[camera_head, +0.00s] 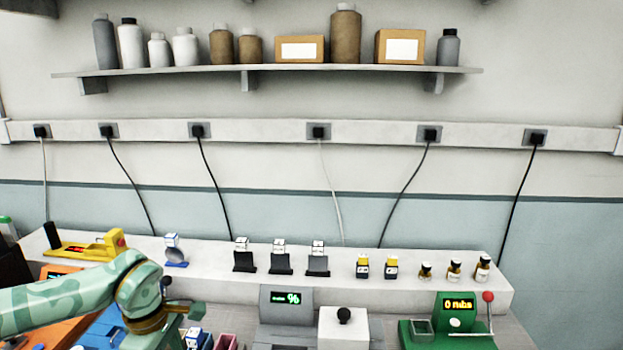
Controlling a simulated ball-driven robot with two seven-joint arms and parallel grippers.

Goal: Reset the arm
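My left arm, pale green with darker patches, comes in from the left edge at the bottom left. Its wrist bends down, and my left gripper (187,312) is only partly visible beside a brass-coloured ring. I cannot tell whether its fingers are open or shut, and I see nothing clearly held. My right arm and gripper are not in view.
A white ledge (215,285) bears a yellow device (85,246), several black stands with small boxes, and small bottles. A grey device (287,308), a white box with a black knob (343,330) and a green device with a red-knobbed lever (450,322) stand in front.

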